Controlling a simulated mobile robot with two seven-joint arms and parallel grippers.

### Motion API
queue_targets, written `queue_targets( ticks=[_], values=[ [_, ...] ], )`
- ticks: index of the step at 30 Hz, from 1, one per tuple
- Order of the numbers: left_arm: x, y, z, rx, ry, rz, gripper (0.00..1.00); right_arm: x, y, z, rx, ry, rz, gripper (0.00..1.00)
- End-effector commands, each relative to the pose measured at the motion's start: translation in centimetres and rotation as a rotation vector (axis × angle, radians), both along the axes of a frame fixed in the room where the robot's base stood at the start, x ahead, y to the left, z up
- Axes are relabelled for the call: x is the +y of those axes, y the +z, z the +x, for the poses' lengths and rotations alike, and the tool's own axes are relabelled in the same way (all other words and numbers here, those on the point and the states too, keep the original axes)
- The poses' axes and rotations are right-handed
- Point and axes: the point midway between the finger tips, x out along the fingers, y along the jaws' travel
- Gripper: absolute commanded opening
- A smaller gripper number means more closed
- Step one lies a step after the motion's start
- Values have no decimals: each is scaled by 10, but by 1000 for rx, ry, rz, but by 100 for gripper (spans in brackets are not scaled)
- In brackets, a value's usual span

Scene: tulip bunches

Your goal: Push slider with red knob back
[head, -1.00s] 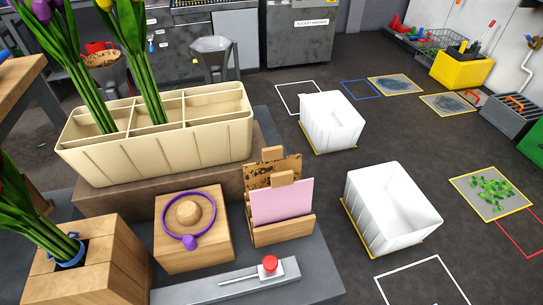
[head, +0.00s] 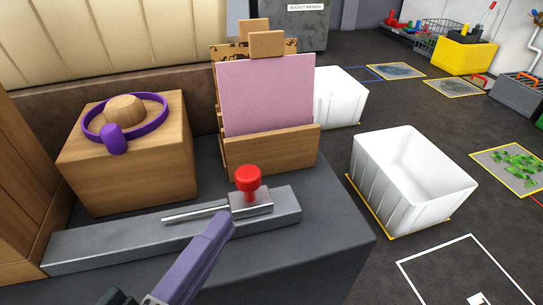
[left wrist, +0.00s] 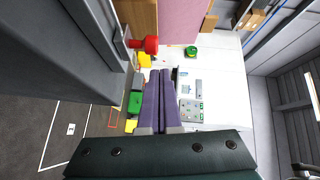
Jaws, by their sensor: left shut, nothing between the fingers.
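The slider's red knob (head: 248,181) stands on a small metal block (head: 251,205) at the right part of a grey metal rail (head: 130,238). A thin rod runs left from the block. My left gripper (head: 224,218) has purple fingers and comes up from below, shut and empty. Its tips appear just in front of the slider block; whether they touch cannot be told. In the left wrist view the shut fingers (left wrist: 160,74) point away, with the red knob (left wrist: 150,45) just left of their tips. My right gripper is not in view.
Behind the rail stand a wooden block (head: 130,178) with a purple ring and a wooden holder (head: 270,153) with a pink card (head: 268,95). The dark table (head: 330,240) ends at the right. White bins (head: 415,175) stand on the floor beyond.

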Motion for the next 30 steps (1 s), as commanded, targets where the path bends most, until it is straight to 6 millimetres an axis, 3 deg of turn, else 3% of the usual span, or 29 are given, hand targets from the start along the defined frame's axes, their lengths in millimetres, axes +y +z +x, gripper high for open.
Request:
queue_targets(
  ticks=[1,2,6,10,24,30],
  values=[
    [-11,-20,-5,-37,-43,20,0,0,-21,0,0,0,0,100],
    [-16,-22,-8,-59,-66,31,0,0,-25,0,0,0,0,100],
    [-31,-25,-15,-118,-126,56,0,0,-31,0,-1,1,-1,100],
    [-37,-22,-7,-128,-133,58,0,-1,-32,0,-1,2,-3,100],
    [-81,-21,75,-129,-132,56,0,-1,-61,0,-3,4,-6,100],
    [-49,-22,77,-125,-131,61,0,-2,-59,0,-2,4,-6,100]
  ],
)
